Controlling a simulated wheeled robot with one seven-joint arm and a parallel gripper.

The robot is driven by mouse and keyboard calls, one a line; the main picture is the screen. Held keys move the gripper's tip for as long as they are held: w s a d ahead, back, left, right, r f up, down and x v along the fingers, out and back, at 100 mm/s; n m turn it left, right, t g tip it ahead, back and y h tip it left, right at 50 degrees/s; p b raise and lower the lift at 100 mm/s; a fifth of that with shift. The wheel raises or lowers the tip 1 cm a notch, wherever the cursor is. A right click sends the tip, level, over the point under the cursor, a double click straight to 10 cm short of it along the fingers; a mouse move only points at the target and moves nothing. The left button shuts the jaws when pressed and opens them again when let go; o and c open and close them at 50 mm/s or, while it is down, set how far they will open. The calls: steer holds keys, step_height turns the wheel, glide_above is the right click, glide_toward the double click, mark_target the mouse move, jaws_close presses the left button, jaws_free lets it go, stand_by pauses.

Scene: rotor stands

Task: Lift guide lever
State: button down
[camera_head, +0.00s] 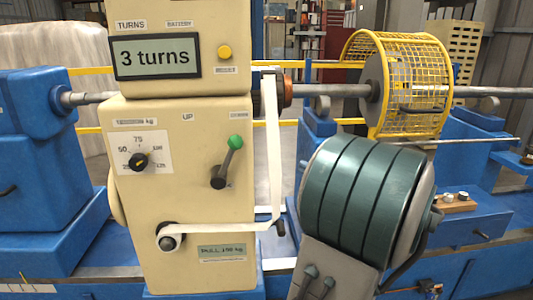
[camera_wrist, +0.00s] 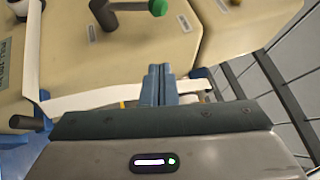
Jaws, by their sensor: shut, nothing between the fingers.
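A lever with a green knob (camera_head: 236,142) sits on the front of a cream machine (camera_head: 200,270), under the marking "UP". It slants up and to the right from its dark pivot. In the wrist view the lever (camera_wrist: 130,7) shows at the top edge, turned sideways, with its knob to the right. My gripper (camera_wrist: 158,72) has its blue fingers together and empty. The fingers are over a white strip (camera_wrist: 95,98) beside the machine and away from the lever. I cannot tell whether they touch the strip. I cannot make out the fingers in the head view.
The white strip (camera_head: 272,150) runs upright along the machine's right side, then left to a dark hub (camera_head: 168,241). A dark peg (camera_head: 280,228) is at its bend. A display (camera_head: 155,57) reads "3 turns". A yellow cage (camera_head: 415,85) surrounds the shaft behind.

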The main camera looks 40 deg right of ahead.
mark_target(227, 160)
steer(key=s+a+p+x, duration=0.1)
steer(key=a+p+x, duration=0.1)
steer(key=x, duration=1)
steer(key=shift+w+a+r+p, duration=0.3)
steer(key=shift+w+a+p, duration=0.05)
steer(key=shift+a+p, duration=0.2)
steer(key=shift+r, duration=0.1)
